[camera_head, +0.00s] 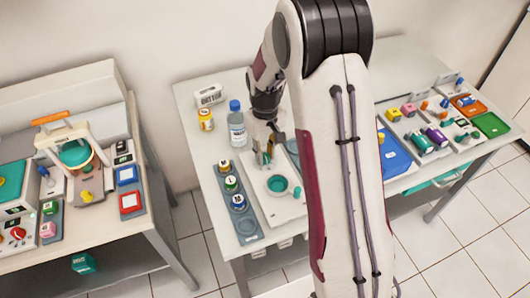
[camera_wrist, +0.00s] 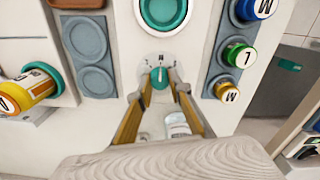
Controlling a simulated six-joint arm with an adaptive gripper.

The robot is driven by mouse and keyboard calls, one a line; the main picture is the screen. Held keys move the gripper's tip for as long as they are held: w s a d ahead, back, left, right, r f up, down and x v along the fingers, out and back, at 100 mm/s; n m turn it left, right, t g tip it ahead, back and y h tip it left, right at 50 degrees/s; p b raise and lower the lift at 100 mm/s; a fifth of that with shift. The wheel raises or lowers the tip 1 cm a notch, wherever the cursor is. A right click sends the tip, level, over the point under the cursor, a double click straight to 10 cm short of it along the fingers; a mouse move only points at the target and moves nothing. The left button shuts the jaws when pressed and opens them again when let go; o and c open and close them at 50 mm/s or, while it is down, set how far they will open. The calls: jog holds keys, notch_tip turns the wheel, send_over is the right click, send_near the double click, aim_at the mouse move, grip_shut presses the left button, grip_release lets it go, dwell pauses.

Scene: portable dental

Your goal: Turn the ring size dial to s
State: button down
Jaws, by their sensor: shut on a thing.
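The ring size dial (camera_wrist: 160,77) is a small teal knob on a white device, below a round teal-rimmed well (camera_wrist: 163,10) in the wrist view. Small dark marks sit around the dial; they are too small to read surely, so its setting cannot be told. My gripper (camera_wrist: 160,87) has its two tan fingers closed on either side of the knob. In the head view my gripper (camera_head: 266,155) reaches down to the white device (camera_head: 293,210), behind the teal well (camera_head: 277,184). My arm hides part of the device's right side there.
A grey tray (camera_head: 248,235) with several letter-capped jars stands left of the device. A clear bottle (camera_head: 237,128) with a blue cap and a yellow jar (camera_head: 206,119) stand behind. A blue tray (camera_head: 393,158) lies right of my arm. Another bench (camera_head: 100,225) is at left.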

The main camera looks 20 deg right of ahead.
aim_at(265, 155)
jog(key=shift+m, duration=0.4)
jog(key=m, duration=0.3)
jog(key=shift+m, duration=2)
jog(key=shift+w, duration=0.1)
jog(key=c, duration=1.8)
grip_release()
jog(key=shift+c, duration=0.2)
jog(key=shift+r, duration=3.8)
